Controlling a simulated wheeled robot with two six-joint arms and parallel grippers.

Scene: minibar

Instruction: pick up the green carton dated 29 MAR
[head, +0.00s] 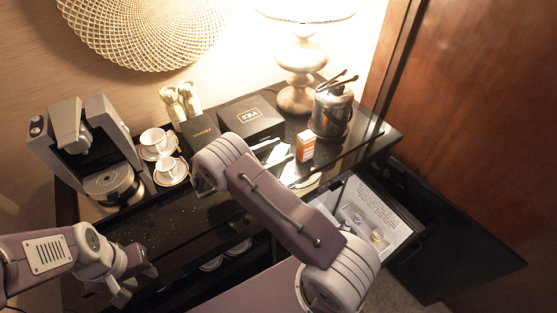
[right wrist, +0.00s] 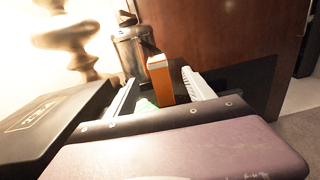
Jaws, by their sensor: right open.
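No carton with a readable date shows. A small orange-and-white carton (head: 305,145) stands upright on the black counter, in front of the ice bucket. My right gripper (head: 288,165) is open and empty over the counter, just short of the orange carton. My left gripper (head: 135,282) is low at the left, apart from the counter items; its jaw opening is unclear.
A coffee machine (head: 90,150), two cups on saucers (head: 171,172), black boxes (head: 252,115), a lamp (head: 301,65) and an ice bucket with tongs (head: 331,112) crowd the counter. An open pale tray (head: 350,200) with small items lies below, beside a dark door.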

